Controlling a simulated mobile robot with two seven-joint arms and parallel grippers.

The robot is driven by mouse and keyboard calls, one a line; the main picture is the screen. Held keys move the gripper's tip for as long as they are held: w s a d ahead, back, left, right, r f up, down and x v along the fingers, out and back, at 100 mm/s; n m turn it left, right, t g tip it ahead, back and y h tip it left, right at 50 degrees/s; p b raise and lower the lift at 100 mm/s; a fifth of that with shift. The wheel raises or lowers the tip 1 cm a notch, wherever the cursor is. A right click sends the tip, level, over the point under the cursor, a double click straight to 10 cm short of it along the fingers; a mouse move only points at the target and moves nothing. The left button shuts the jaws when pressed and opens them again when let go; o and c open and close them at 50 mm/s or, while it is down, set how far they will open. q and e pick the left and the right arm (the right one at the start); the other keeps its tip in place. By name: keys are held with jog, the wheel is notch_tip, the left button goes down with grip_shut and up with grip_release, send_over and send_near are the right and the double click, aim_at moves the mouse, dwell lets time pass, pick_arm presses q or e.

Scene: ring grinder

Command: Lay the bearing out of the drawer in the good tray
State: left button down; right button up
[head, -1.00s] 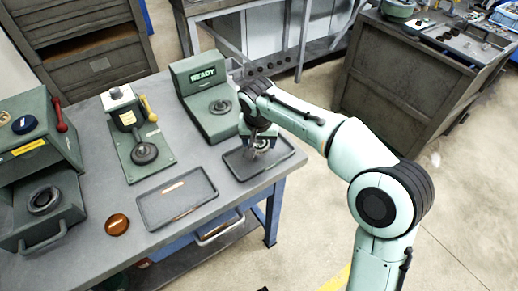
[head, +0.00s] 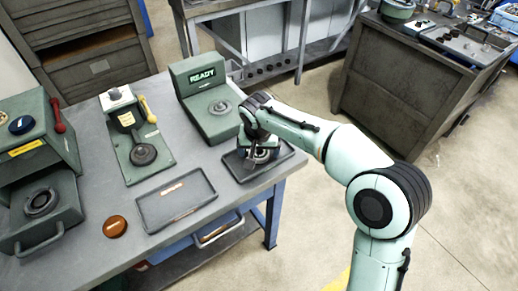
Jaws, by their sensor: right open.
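A dark ring-shaped bearing (head: 41,202) lies in the open green drawer (head: 62,226) of the machine at the left. Two shallow grey trays lie on the bench. One tray (head: 151,219), with an orange-brown label strip, is at the middle front. The other tray (head: 284,151) is at the bench's right end. Neither label can be read, so I cannot tell which is the good tray. My right gripper (head: 262,157) is open, pointing down low over the right-end tray. The gripper hides part of that tray, and I cannot tell whether something lies between its fingers. My left gripper is not in view.
A green unit with a READY display (head: 202,76) stands behind the right-end tray. A green fixture with a yellow lever (head: 148,108) stands mid-bench. A brown round disc (head: 115,227) lies between the drawer and the middle tray. A blue drawer (head: 217,229) hangs under the bench front.

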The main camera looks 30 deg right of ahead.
jog(key=shift+r, duration=0.25)
jog(key=p+v, duration=0.2)
jog(key=v, duration=0.9)
jog(key=shift+r, duration=0.4)
jog(key=shift+s+a, duration=0.1)
